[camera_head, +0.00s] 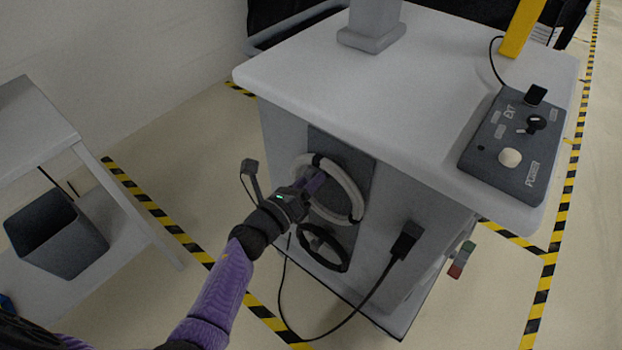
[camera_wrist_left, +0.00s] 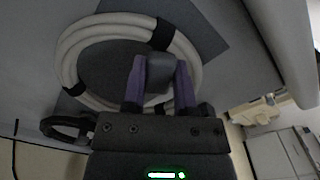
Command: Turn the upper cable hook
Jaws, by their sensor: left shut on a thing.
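The upper cable hook (camera_wrist_left: 160,70) is a dark grey block in the left wrist view, in front of the coiled white cable (camera_wrist_left: 75,42). My left gripper (camera_wrist_left: 159,84) is shut on it, with one purple finger on each side. In the head view my left gripper (camera_head: 316,182) reaches the cart's side panel at the white cable coil (camera_head: 352,190). There the gripper mostly hides the hook. Black straps hold the coil in places. My right gripper is not in view.
The grey cart (camera_head: 450,60) carries a control box (camera_head: 512,150) on top. A black loop (camera_head: 325,262) sits below the coil. A black plug (camera_head: 406,240) with a hanging cable is to its right. A dark bin (camera_head: 55,235) and a table (camera_head: 35,125) stand at left.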

